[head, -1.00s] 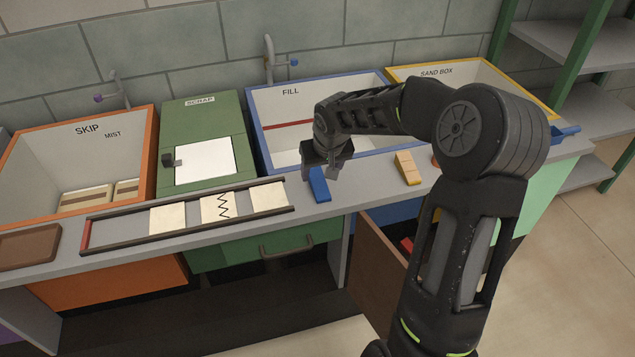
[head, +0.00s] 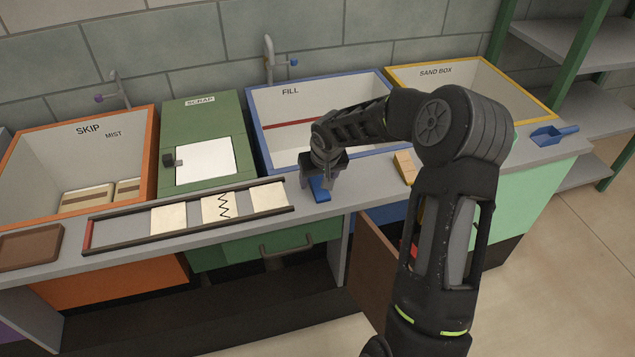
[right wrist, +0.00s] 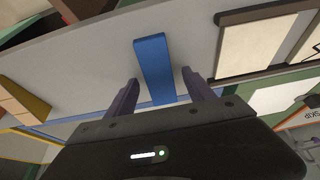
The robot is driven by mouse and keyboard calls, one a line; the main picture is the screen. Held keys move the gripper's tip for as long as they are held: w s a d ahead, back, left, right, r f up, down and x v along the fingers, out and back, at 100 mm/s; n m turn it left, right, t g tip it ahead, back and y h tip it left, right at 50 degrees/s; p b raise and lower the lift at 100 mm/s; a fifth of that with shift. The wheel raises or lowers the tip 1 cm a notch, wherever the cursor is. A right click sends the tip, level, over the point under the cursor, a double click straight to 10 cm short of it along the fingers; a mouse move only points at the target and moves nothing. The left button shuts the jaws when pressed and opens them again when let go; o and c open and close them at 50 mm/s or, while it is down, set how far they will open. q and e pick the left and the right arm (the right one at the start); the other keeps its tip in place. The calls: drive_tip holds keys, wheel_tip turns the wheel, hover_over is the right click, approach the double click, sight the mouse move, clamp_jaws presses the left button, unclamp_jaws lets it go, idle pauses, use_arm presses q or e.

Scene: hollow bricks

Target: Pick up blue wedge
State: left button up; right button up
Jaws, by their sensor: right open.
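The blue wedge (head: 320,190) lies on the grey counter in front of the FILL basin, to the right of the dark-railed track. My right gripper (head: 320,182) is over it and hides its upper part in the head view. In the right wrist view the wedge (right wrist: 154,68) lies ahead of and between the two spread fingers of the gripper (right wrist: 159,92), with space on both sides. The gripper is open and holds nothing. My left gripper is out of view.
A yellow-and-tan wedge (head: 404,168) stands to the right on the counter, close to my right arm. The track (head: 120,238) with pale tiles lies left. The FILL basin (head: 255,125) is behind. A blue scoop (head: 553,136) lies at the far right.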

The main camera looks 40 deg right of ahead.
drive_tip(key=shift+f+b, duration=0.3)
drive_tip(key=shift+b, duration=0.15)
idle(0.8)
clamp_jaws()
idle(0.8)
